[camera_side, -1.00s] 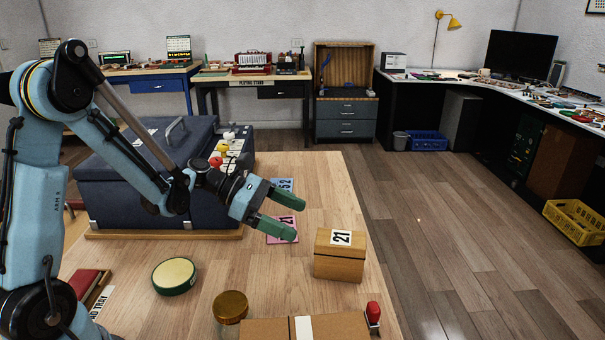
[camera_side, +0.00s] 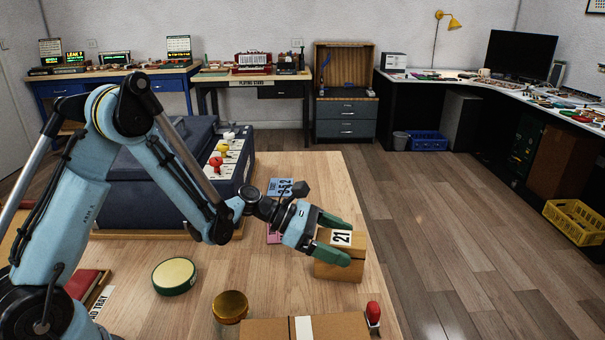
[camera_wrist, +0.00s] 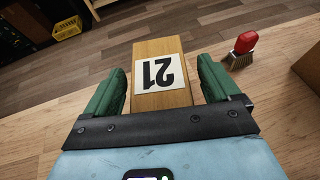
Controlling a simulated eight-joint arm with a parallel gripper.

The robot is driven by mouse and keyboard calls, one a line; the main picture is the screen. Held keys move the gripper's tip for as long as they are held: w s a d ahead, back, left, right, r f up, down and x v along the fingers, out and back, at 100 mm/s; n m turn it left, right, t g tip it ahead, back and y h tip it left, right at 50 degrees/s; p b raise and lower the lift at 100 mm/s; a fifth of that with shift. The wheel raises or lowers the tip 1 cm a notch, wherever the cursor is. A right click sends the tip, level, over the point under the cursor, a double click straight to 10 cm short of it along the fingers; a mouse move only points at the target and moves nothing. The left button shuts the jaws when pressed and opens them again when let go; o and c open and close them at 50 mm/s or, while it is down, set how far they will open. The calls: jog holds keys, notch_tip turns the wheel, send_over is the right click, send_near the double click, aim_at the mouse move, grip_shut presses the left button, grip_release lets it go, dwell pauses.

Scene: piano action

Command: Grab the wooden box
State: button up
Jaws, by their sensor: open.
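The wooden box (camera_side: 340,264) stands on the table near its right edge, with a white label marked 21 on top. My gripper (camera_side: 342,240) is at the box in the side view, its green fingers open and reaching over or beside it. In the wrist view the wooden box (camera_wrist: 160,98) lies ahead, between the two open green fingers of my gripper (camera_wrist: 160,85), with a visible gap on each side. I cannot tell whether either finger touches the box. Part of the box is hidden behind a finger in the side view.
A red-handled brush (camera_wrist: 242,50) stands right of the box in the wrist view. A cardboard box (camera_side: 270,330), an amber-lidded jar (camera_side: 230,306) and a round green tin (camera_side: 174,276) are nearer the camera. A dark blue case (camera_side: 150,190) stands behind my arm.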

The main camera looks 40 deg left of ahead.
jog(key=shift+w+d+f, duration=0.15)
jog(key=shift+w+d, duration=0.05)
jog(key=shift+d, duration=0.1)
jog(key=c, duration=1.2)
